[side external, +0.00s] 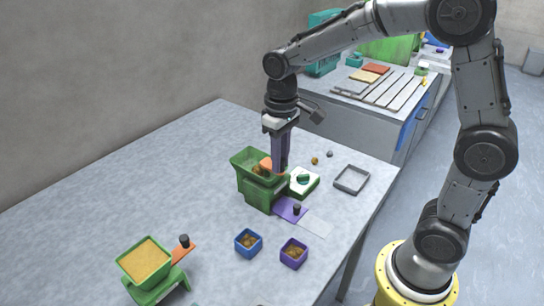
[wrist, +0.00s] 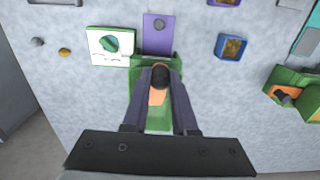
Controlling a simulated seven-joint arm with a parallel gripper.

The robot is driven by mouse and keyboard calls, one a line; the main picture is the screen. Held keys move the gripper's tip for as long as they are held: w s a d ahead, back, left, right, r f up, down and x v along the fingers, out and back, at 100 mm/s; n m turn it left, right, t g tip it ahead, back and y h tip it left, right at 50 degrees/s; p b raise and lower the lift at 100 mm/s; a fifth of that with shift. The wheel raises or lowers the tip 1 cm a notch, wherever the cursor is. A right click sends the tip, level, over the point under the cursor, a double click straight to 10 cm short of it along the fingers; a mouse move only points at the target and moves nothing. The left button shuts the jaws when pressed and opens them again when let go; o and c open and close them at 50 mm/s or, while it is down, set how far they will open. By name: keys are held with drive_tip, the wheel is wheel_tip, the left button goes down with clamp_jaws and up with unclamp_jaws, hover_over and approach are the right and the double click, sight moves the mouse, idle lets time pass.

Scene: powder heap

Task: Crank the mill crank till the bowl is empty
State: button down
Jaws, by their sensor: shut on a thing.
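A green mill (side external: 262,196) stands in the middle of the table, with an open hopper-like bowl (side external: 243,158) on top that holds some brown powder. Its orange crank (wrist: 156,97) ends in a dark knob (wrist: 160,76). My gripper (wrist: 160,80) is shut on this knob, pointing down over the mill. It also shows in the side external view (side external: 280,170), where the fingers hide the knob and part of the bowl. A purple slide (wrist: 158,34) with a dark knob sticks out from the mill's base. How much powder is left at the bottom is hidden.
A second green mill (side external: 158,288) with a full bowl and orange crank stands front left. A blue box (side external: 248,243) and a purple box (side external: 293,253) hold brown bits. A white-and-green block (side external: 303,181) is close by the mill. A grey frame (side external: 352,180) lies right.

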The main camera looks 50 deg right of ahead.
drive_tip(key=shift+w+a+r, duration=0.1)
drive_tip(key=shift+w+a, duration=0.35)
drive_tip(key=shift+a, duration=0.4)
drive_tip(key=shift+w+a, duration=0.65)
drive_tip(key=shift+a, duration=0.05)
drive_tip(key=shift+w+a, duration=0.35)
drive_tip(key=shift+w, duration=1.35)
